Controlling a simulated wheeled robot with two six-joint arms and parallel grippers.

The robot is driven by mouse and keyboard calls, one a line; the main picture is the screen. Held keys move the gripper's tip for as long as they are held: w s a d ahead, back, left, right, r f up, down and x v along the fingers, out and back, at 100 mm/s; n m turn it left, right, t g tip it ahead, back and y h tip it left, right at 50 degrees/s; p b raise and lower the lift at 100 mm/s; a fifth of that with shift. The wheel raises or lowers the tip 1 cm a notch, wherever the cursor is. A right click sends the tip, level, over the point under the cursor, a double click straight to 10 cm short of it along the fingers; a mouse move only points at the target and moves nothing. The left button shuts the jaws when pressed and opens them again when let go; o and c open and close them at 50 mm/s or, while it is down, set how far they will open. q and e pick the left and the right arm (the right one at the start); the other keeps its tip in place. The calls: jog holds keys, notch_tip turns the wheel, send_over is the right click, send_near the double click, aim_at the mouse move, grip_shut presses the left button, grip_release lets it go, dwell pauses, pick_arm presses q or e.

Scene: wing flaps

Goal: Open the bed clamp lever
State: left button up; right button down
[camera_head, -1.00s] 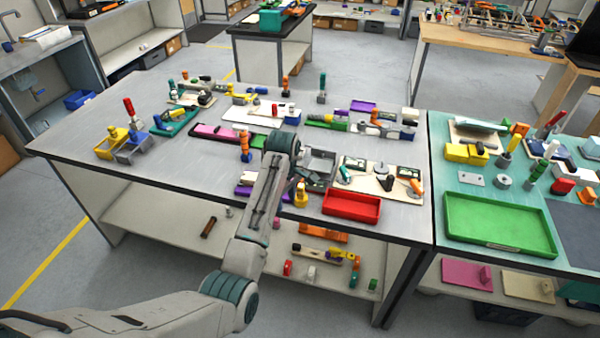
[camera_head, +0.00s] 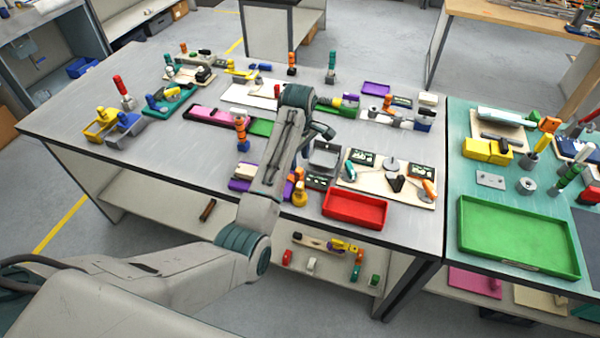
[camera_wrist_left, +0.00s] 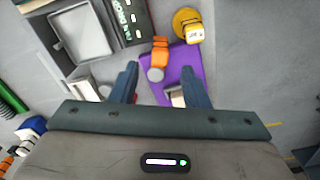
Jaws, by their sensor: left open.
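A purple plate (camera_wrist_left: 178,72) carries an orange handle (camera_wrist_left: 160,52) with a grey round end. I cannot tell for sure that this handle is the bed clamp lever. My left gripper (camera_wrist_left: 158,84) is open and empty in the left wrist view, its two dark fingers spread over the plate, with the handle's grey end near the gap. In the head view my left gripper is mostly hidden behind my wrist, above the bench. The purple plate is partly hidden by my arm there. My right gripper is not in view.
A grey tray (camera_wrist_left: 82,32) and a dark panel (camera_wrist_left: 128,18) lie beside the plate, and a yellow knob (camera_wrist_left: 188,22) stands at its end. A red tray (camera_head: 355,208) sits at the bench front. Several other fixtures crowd the bench (camera_head: 80,158).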

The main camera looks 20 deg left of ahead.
aim_at(299, 169)
pick_arm(q)
jog(key=f, duration=0.2)
jog(key=f+p, duration=0.1)
jog(key=shift+s, duration=0.25)
jog(key=f, duration=0.2)
jog(key=f+p, duration=0.1)
jog(key=f, duration=0.1)
jog(key=shift+w, duration=0.3)
jog(key=shift+f, duration=0.35)
jog(key=shift+s, duration=0.1)
jog(key=shift+c, duration=0.6)
grip_shut()
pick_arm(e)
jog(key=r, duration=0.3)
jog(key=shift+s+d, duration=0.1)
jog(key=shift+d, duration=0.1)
